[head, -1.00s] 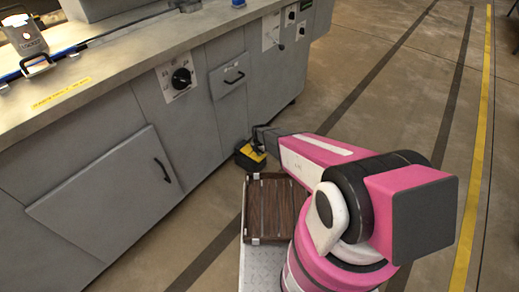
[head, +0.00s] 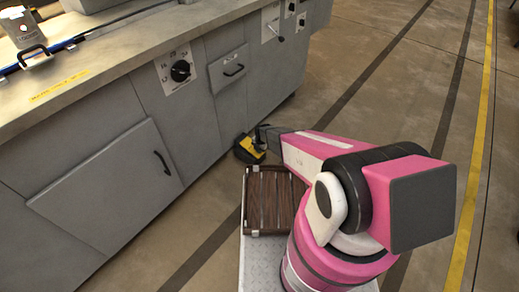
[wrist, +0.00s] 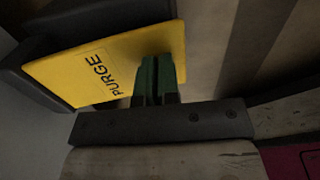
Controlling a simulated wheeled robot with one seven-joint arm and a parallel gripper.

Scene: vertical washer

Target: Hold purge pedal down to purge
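The yellow purge pedal (wrist: 65,75), lettered PURGE, fills the upper left of the wrist view. In the head view the pedal (head: 257,151) is low at the washer's base, with its dark housing beside it. My gripper (wrist: 158,66) has its two green fingers side by side with only a thin line between them, holding nothing. The fingertips overlap the lettered face near its right end and seem to press on it. In the head view my gripper (head: 262,138) is at the pedal, and its fingertips are hard to make out.
The grey washer cabinet (head: 120,140) stands along the left, with a dial (head: 180,70) and a handled door (head: 110,190). A brown slatted crate (head: 248,200) sits on my base. Open floor lies to the right.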

